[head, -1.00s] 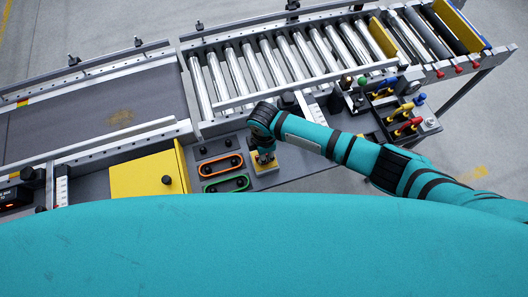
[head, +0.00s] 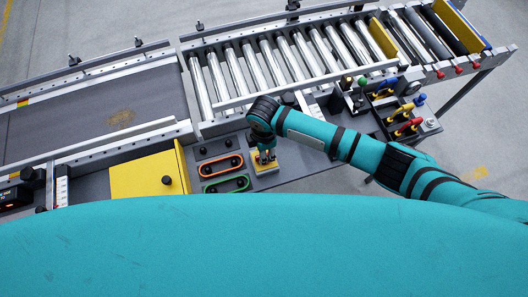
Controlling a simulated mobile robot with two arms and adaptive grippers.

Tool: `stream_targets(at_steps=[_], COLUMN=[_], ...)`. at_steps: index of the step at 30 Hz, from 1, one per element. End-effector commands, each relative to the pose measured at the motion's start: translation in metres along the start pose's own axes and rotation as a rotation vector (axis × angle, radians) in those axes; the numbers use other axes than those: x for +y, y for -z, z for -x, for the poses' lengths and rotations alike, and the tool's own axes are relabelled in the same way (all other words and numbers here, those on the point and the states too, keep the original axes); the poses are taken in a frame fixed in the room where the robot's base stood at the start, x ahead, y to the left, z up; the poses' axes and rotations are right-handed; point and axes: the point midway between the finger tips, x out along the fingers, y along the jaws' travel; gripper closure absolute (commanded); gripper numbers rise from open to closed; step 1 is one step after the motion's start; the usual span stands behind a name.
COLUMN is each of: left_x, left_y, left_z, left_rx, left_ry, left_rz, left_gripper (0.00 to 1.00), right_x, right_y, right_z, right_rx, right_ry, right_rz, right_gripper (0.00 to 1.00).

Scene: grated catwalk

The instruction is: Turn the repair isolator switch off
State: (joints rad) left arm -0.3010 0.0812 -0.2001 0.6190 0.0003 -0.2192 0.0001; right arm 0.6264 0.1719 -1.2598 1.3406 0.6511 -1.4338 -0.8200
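A small yellow-and-grey switch unit (head: 264,168), which looks like the repair isolator, sits on the dark panel in front of the roller conveyor. My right gripper (head: 264,158) points down over it from behind, its fingertips at or just above the top of the unit. The gripper and its small size hide the switch's handle, so its position cannot be read. I cannot tell whether the fingers are apart or closed, or whether they touch it. My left gripper is not in view.
Left of the unit lie an orange-rimmed loop (head: 222,166) and a green-rimmed loop (head: 227,184), then a yellow box cover (head: 148,174) with a black knob. Levers with red, yellow and blue handles (head: 408,126) stand right. The roller conveyor (head: 285,62) runs behind.

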Motion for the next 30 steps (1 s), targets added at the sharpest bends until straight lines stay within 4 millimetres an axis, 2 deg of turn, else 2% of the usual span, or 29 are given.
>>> stream_targets(at_steps=[6,12,18,30], left_x=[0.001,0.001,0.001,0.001], left_y=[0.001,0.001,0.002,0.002], left_z=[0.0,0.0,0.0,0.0], left_rx=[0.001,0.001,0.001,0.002], left_ry=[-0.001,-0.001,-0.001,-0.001], left_rz=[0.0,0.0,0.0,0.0], left_gripper=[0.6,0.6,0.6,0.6], right_x=[0.001,0.001,0.0,0.0], right_y=[0.0,0.0,-0.001,0.0], right_z=[0.049,0.082,0.095,0.096], right_rx=[0.002,0.001,-0.001,0.0], right_ry=[-0.004,-0.002,-0.001,0.0], right_rz=[0.001,0.0,0.0,0.0], right_gripper=[0.65,0.65,0.65,0.65])
